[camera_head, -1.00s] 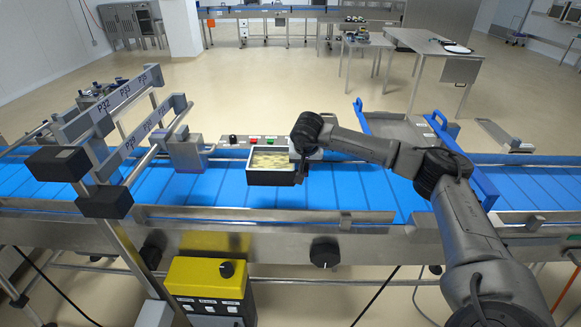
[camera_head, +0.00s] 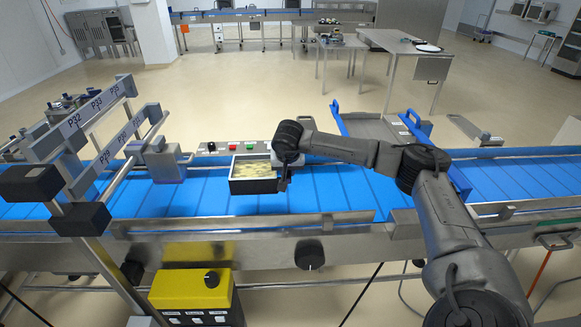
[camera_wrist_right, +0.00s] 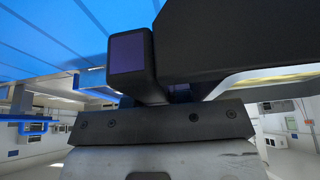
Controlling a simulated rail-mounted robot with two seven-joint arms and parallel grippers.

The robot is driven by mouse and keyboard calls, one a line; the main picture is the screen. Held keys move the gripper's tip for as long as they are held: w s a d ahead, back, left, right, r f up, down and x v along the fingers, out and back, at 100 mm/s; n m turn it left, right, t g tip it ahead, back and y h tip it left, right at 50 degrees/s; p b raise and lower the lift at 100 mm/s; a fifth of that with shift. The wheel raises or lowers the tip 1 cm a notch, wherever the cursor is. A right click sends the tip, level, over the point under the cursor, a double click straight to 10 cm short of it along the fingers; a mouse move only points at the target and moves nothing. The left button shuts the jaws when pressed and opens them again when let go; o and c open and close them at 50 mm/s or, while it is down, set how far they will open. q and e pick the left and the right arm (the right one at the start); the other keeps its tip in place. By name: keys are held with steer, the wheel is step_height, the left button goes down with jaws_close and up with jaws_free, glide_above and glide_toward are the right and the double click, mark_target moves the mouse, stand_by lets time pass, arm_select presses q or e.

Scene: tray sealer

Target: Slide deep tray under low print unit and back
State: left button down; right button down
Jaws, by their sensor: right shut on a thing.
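The deep tray (camera_head: 253,186) is black-sided with pale yellowish contents and stands upright on the blue belt (camera_head: 330,190). My right gripper (camera_head: 284,181) is at the tray's right end, shut on its wall. In the right wrist view the gripper's dark finger (camera_wrist_right: 130,55) is close up, beside a large dark surface (camera_wrist_right: 230,40) that looks like the tray's side. The low print unit (camera_head: 160,160), with rails and black end blocks, spans the belt left of the tray, with belt showing between them. My left gripper is not in view.
A control strip with red and green buttons (camera_head: 240,147) runs behind the tray. A yellow control box (camera_head: 190,290) stands in front of the conveyor. A blue-sided guide frame (camera_head: 372,124) is to the right. A steel rail (camera_head: 250,220) borders the near belt edge.

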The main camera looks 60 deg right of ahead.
steer(key=shift+w+a+f, duration=0.2)
steer(key=shift+w+f, duration=1.5)
steer(key=shift+w+a+f, duration=0.15)
steer(key=shift+w+f, duration=1.5)
steer(key=shift+w+f+b, duration=0.3)
steer(key=shift+w, duration=0.05)
steer(key=shift+w+f, duration=0.1)
steer(key=shift+w+a+f, duration=0.15)
steer(key=shift+w+f, duration=0.25)
steer(key=shift+w, duration=0.3)
